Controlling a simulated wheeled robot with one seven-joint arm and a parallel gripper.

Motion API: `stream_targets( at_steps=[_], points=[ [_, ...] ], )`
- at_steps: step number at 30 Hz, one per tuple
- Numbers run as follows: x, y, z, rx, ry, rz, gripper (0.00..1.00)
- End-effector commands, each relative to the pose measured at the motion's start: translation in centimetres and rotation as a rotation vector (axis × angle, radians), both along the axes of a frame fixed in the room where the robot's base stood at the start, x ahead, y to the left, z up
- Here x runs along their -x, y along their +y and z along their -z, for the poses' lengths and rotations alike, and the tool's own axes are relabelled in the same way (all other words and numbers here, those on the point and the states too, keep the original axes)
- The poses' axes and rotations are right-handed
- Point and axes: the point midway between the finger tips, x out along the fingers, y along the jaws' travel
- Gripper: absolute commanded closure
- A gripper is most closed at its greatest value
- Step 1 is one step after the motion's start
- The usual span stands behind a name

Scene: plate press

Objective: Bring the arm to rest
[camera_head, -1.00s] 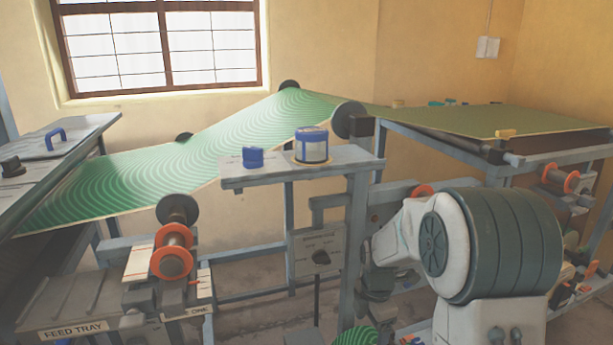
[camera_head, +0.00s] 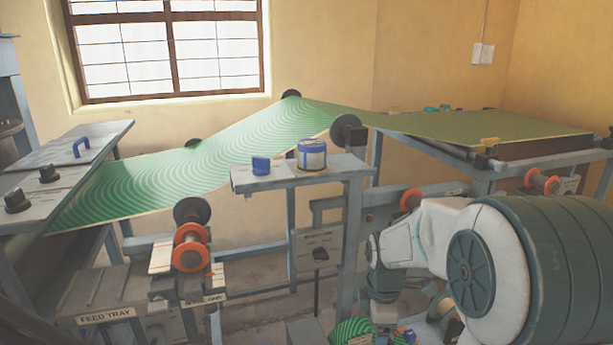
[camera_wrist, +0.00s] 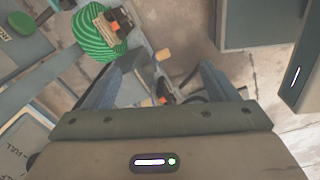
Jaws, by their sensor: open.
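My arm, white with dark grey joints (camera_head: 545,265), fills the lower right of the head view, in front of the press frame. My gripper (camera_wrist: 165,68) shows in the wrist view with its two blue-grey fingers apart and nothing between them. It points down past machine parts toward the floor. The gripper itself cannot be made out in the head view.
The press carries a green striped sheet (camera_head: 185,170) on a grey frame. A small shelf (camera_head: 345,164) holds a blue-lidded jar (camera_head: 312,155) and a blue block (camera_head: 261,165). A green striped round thing (camera_wrist: 97,33) lies near my gripper. Bare floor (camera_wrist: 180,28) shows beyond.

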Motion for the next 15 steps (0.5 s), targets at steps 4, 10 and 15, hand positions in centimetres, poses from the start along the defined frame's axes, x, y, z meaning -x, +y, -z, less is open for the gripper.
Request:
stream_targets(
  at_steps=[4, 10, 15],
  points=[
    [2.1, 0.0, -5.3, -0.01, -0.033, 0.192, 0.2],
    [6.7, 0.0, -13.3, -0.05, -0.091, 0.592, 0.2],
    [11.0, 0.0, -19.1, -0.11, -0.134, 0.955, 0.2]
  ],
)
